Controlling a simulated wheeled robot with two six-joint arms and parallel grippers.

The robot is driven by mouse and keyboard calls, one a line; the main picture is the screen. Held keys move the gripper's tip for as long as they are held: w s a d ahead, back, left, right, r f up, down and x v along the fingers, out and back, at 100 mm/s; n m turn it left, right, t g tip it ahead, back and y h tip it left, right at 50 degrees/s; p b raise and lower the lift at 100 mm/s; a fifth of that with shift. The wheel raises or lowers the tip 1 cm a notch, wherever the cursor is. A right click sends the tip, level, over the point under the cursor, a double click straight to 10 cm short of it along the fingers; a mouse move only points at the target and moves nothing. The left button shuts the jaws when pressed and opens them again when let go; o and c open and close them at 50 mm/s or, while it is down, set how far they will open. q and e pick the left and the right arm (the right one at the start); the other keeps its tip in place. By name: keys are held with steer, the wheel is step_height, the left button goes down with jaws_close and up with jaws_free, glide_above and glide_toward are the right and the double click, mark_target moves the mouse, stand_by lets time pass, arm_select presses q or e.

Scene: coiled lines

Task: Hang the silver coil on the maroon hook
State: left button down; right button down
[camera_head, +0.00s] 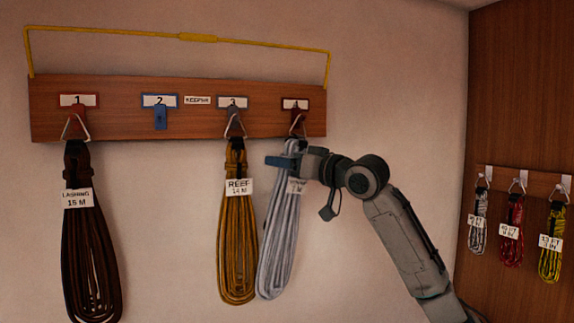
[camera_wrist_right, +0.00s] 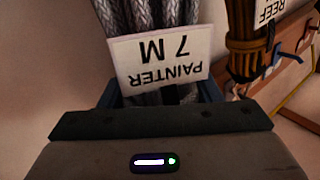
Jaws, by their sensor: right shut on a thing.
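The silver coil (camera_head: 278,245) hangs below the maroon hook (camera_head: 296,104) at place 4 on the wooden board. Its metal ring (camera_head: 298,123) shows at the maroon hook; I cannot tell whether it is seated on it. My right gripper (camera_head: 281,161) is shut on the top of the silver coil, just below the ring. In the right wrist view, the silver coil (camera_wrist_right: 150,14) is between the blue fingers, with its tag (camera_wrist_right: 160,58) reading "PAINTER 7 M". My left gripper is not in view.
A dark brown coil (camera_head: 90,250) hangs at place 1. A golden coil (camera_head: 237,250) hangs at place 3, close beside the silver one. The blue hook (camera_head: 160,118) at place 2 is empty. Three small coils hang on a rail (camera_head: 540,183) at right.

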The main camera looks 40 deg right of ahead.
steer(key=c, duration=0.7)
jaws_free()
steer(key=o, duration=0.3)
steer(key=shift+a, duration=0.1)
steer(key=shift+s+a+r, duration=0.15)
steer(key=shift+a, duration=0.05)
steer(key=shift+d, duration=0.1)
